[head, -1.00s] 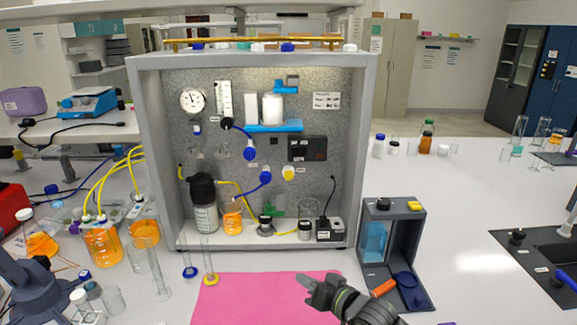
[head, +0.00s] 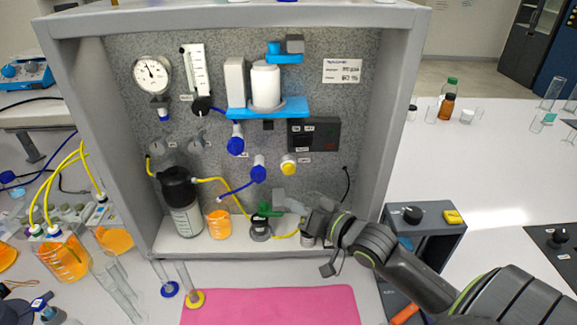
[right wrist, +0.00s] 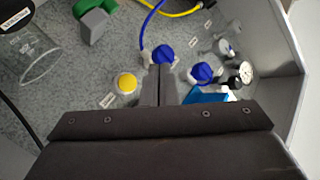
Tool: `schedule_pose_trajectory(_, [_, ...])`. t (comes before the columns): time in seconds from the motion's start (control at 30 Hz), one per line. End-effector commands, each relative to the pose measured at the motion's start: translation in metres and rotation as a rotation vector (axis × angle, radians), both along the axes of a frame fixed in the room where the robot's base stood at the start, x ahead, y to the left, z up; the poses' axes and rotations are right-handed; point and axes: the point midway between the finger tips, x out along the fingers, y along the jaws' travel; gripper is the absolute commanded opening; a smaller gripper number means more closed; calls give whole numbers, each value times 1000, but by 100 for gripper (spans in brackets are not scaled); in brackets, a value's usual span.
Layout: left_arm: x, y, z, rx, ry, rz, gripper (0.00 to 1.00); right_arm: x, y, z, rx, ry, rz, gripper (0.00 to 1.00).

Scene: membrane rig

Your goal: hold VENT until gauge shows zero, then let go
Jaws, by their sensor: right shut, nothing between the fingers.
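A round white gauge (head: 152,75) is on the rig's back panel at upper left; its needle is too small to read. A yellow button (head: 289,165) is right of two blue knobs (head: 258,174); its label is too small to read, so I cannot tell whether it is VENT. My right gripper (head: 291,203) is shut and empty, in front of the panel's lower part and below the yellow button. In the right wrist view the shut fingers (right wrist: 158,84) lie between the yellow button (right wrist: 125,83) and the blue knobs (right wrist: 203,72), apparently not pressing anything. My left gripper is not in view.
A dark bottle (head: 180,195), an orange beaker (head: 219,224) and a green fitting (head: 267,210) stand low in the rig. Its grey side wall (head: 385,130) is right of my gripper. A pink mat (head: 270,307) lies in front; glass cylinders stand left of it.

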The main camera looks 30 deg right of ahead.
Motion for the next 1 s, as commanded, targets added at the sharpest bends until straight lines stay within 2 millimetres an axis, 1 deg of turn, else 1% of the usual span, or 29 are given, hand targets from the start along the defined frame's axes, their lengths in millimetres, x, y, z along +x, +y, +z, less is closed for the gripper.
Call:
schedule_pose_trajectory(0.1, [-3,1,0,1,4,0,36,0,0,0,-1,0,0,0])
schedule_pose_trajectory(0.27, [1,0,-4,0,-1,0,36,7,-4,-1,-2,-1,1,0])
schedule_pose_trajectory(0.47, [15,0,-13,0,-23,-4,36,28,-17,-2,-5,-3,0,0])
schedule_pose_trajectory(0.53, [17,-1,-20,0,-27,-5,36,37,-23,-4,-5,-3,1,0])
schedule_pose_trajectory(0.67, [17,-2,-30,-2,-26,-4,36,52,-32,-3,-4,-3,-1,0])
schedule_pose_trajectory(0.8, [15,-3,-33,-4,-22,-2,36,65,-40,-2,-2,-1,-1,0])
schedule_pose_trajectory(1.0, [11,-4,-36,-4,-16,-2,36,74,-46,-1,0,1,-1,0])
